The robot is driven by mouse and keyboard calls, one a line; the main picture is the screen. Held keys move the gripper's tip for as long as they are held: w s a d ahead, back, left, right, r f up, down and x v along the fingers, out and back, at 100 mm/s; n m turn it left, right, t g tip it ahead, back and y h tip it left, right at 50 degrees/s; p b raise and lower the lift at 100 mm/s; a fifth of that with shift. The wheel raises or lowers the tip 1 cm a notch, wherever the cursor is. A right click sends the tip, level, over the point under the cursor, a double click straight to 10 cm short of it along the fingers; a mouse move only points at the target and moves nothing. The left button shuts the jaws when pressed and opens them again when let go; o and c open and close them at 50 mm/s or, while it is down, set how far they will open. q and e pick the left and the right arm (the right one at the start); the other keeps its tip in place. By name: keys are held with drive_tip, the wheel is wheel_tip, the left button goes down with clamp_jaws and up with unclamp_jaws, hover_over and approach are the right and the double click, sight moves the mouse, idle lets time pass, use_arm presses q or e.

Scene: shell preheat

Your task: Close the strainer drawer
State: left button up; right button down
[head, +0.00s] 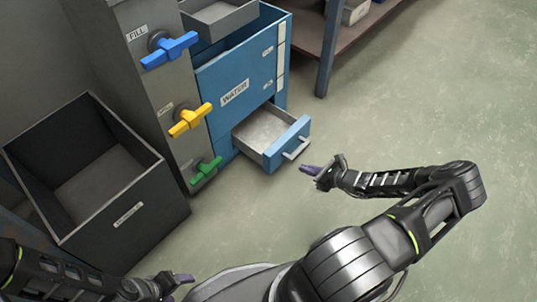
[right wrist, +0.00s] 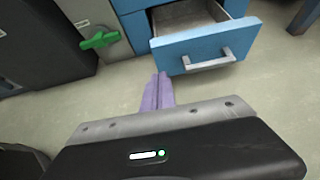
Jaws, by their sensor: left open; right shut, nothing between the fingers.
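A blue cabinet (head: 235,97) labelled WATER has a low drawer (head: 286,144) that stands open and looks empty inside. Its blue front with a grey handle also shows in the right wrist view (right wrist: 207,62). My right gripper (head: 309,170) is shut and empty, just in front of the handle and apart from it in the head view. In the right wrist view its purple fingertips (right wrist: 160,78) lie to the left of the handle, near the drawer front's lower left corner. My left gripper (head: 184,278) is open at the bottom, far from the drawer.
A grey panel carries blue (head: 169,50), yellow (head: 190,119) and green (head: 206,170) valve handles left of the cabinet. A dark open bin (head: 152,215) stands at the left. An upper grey tray (head: 222,21) sticks out. A shelf post (head: 328,50) stands behind. The floor at right is clear.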

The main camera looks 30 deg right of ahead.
drive_tip(key=shift+w+f, duration=0.1)
drive_tip(key=b, duration=0.4)
approach(273, 157)
wheel_tip(273, 157, down, 3)
drive_tip(key=w, duration=0.1)
drive_tip(key=w+a+b, duration=0.1)
drive_tip(key=w, duration=0.2)
drive_tip(key=shift+a+b, duration=0.3)
drive_tip(key=shift+w+a, duration=0.15)
drive_tip(key=shift+w, duration=0.4)
